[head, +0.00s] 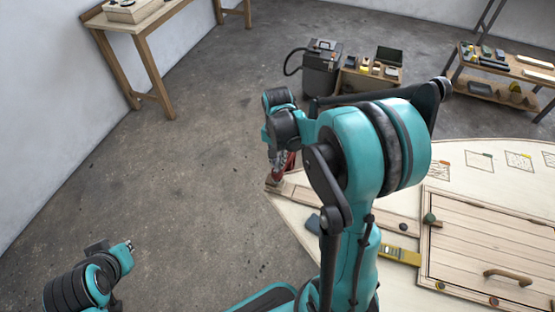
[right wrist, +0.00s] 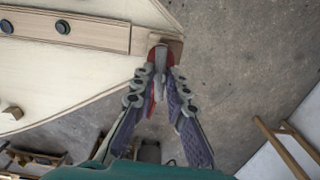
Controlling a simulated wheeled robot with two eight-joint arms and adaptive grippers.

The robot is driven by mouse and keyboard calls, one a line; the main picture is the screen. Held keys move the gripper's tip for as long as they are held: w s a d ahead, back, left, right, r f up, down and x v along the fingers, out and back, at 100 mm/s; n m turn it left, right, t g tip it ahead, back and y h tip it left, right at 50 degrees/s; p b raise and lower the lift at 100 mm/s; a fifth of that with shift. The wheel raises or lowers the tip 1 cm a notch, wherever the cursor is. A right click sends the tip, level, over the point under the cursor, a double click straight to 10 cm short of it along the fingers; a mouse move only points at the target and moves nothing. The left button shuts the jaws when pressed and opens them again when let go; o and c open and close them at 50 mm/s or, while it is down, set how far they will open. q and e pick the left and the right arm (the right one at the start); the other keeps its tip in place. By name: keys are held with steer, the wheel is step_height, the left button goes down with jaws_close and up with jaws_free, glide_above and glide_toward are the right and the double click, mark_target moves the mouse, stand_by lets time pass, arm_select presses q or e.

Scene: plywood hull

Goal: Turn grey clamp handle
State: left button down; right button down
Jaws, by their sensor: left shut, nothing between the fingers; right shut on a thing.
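A red clamp (head: 287,167) sits at the left tip of the pale plywood hull, at the end of a wooden strip. In the right wrist view the red clamp (right wrist: 153,52) shows with its grey handle (right wrist: 160,60) between the fingers. My right gripper (right wrist: 160,78) is shut on the grey handle, and its fingertips hide part of it. In the head view my right gripper (head: 279,160) is partly hidden by its own wrist. My left gripper (head: 129,245) is shut and empty over the floor at lower left, far from the clamp.
On the plywood hull (head: 310,222) are a panelled hatch (head: 480,240) with a wooden handle and a yellow level (head: 400,256). A wooden table (head: 150,30), a grey vacuum (head: 321,70) and a shelf rack (head: 500,70) stand farther back. The floor at left is clear.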

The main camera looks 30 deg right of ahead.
mark_target(277, 163)
steer(key=c, duration=1.5)
jaws_free()
steer(key=shift+o, duration=0.2)
step_height(277, 163, up, 12)
